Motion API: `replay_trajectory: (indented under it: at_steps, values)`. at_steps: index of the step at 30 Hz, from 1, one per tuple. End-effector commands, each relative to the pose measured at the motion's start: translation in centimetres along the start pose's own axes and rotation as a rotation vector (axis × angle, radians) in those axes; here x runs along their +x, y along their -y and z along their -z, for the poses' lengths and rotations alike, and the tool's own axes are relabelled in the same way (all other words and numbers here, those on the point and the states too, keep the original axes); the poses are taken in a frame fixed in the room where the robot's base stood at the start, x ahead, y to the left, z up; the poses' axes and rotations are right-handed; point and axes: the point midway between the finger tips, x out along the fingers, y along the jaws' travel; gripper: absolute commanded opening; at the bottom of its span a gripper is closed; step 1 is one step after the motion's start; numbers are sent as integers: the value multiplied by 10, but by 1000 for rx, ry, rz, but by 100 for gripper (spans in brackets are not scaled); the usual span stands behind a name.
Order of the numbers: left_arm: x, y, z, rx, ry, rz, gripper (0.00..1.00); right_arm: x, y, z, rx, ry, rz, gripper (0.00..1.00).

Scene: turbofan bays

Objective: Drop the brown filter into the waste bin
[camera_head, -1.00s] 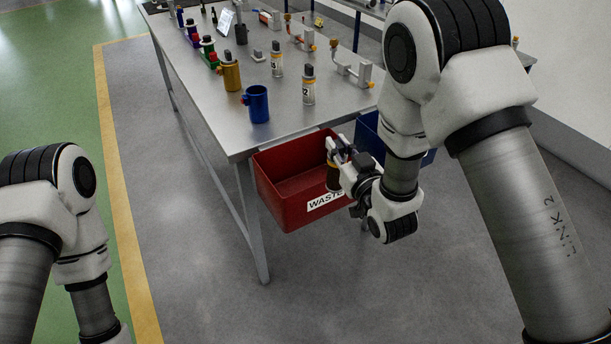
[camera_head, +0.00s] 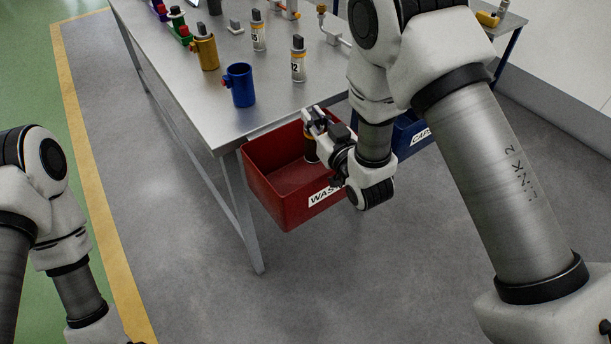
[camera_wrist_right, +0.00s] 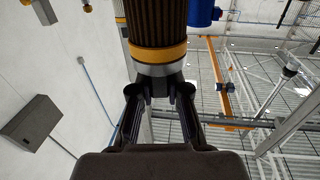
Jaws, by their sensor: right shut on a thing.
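The brown filter (camera_wrist_right: 157,25) is a ribbed dark brown cylinder with an orange band, held in my right gripper (camera_wrist_right: 159,92) in the right wrist view. In the head view my right gripper (camera_head: 314,122) is at the waste bin, with the filter (camera_head: 311,150) hanging upright from it, over or inside the bin's right part; its exact depth is unclear. The waste bin (camera_head: 268,188) is a red open box with a white label, partly covered by my right wrist. My left arm shows at the left edge; its gripper is out of frame.
A metal table (camera_head: 200,100) stands behind the bin. It carries a blue mug (camera_head: 240,86), a gold canister (camera_head: 205,52) and labelled bottles (camera_head: 298,60). A blue bin (camera_head: 412,132) sits right of the red one. The floor in front is clear.

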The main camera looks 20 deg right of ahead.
Motion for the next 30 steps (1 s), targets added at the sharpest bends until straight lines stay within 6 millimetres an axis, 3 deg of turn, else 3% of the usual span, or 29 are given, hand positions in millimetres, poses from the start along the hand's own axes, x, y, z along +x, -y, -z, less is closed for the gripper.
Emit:
replay_trajectory:
  at_steps: [3, 11, 12, 13, 14, 23, 30]
  values:
    - [11, 0, 0, 0, -1, 0, 90, 0, 0, -14, 0, 0, 0, 0]
    - [9, 0, 0, 0, -1, 0, 90, 0, 0, -13, 0, -1, 0, 0]
    - [9, 0, 0, 0, -1, 0, 90, 0, 0, -13, 0, -1, 0, 29]
    - [9, 0, 0, 0, -1, 0, 90, 0, 0, -13, 0, -1, 0, 40]
    - [9, 0, 0, 0, -1, 0, 90, 0, 0, -13, 0, -1, 0, 45]
    - [9, 0, 0, 0, -1, 0, 90, -2, 0, -13, 0, 1, 0, 45]
    - [9, 0, 0, 0, -1, 0, 90, -40, 0, -14, 0, 4, -1, 45]
